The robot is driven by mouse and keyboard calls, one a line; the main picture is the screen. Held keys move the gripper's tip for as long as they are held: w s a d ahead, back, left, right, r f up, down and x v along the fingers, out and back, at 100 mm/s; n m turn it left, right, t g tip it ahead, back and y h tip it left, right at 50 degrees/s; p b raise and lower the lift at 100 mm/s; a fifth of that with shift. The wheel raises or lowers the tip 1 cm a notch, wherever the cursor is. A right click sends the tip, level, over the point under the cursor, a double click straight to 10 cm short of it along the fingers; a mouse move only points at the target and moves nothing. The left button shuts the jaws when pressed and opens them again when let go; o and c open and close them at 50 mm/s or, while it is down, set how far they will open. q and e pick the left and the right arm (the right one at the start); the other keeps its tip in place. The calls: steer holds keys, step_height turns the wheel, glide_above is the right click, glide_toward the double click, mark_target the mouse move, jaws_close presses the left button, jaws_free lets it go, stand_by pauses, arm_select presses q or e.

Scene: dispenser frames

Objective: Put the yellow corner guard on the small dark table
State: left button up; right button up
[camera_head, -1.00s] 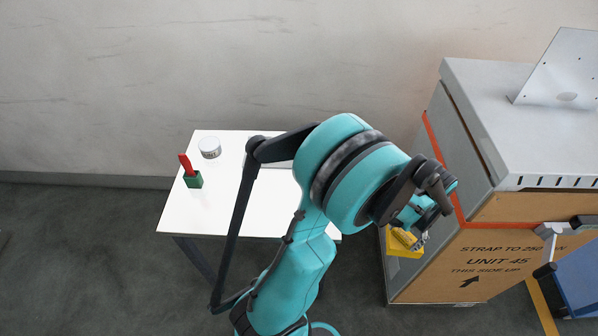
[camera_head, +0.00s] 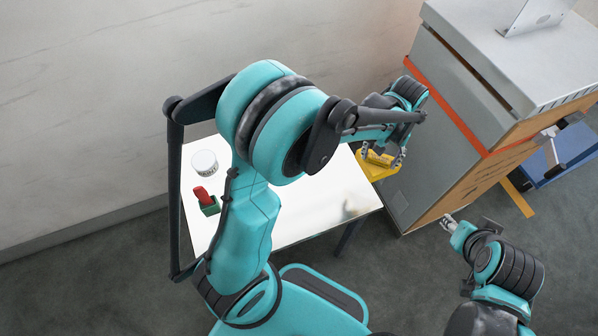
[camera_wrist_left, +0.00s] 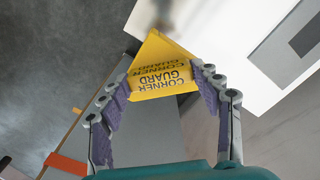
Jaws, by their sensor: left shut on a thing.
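The yellow corner guard (camera_head: 378,171) is held in my left gripper (camera_head: 383,160), beside the strapped crate and near the right edge of a small table. In the left wrist view, the guard (camera_wrist_left: 162,72), with black lettering, sits between the two fingers (camera_wrist_left: 160,88), which are shut on it. The small table (camera_head: 330,205) has a white, glossy top and dark legs; no dark-topped table shows. My left arm hides part of its top. My right gripper (camera_head: 449,223) is low at the right, away from the guard; its jaw opening is unclear.
A white round tub (camera_head: 204,163) and a green holder with a red item (camera_head: 207,201) stand on the table's left part. The large crate (camera_head: 440,130) with an orange strap stands to its right. The right part of the tabletop is clear.

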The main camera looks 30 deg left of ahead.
arm_select(q)
steer(key=shift+s+f, duration=0.1)
steer(key=shift+f, duration=0.15)
steer(key=shift+s+a+f+b, duration=0.8)
steer(key=shift+s+a+f, duration=0.55)
steer(key=shift+f, duration=0.45)
steer(key=shift+s+a+f+b, duration=0.85)
steer(key=shift+s+a+f, duration=0.3)
steer(key=shift+a+f, duration=0.5)
steer(key=shift+s+a+f+b, duration=0.8)
steer(key=shift+s+a+f, duration=0.45)
steer(key=shift+f, duration=0.7)
steer(key=shift+f, duration=0.1)
steer(key=o, duration=1.1)
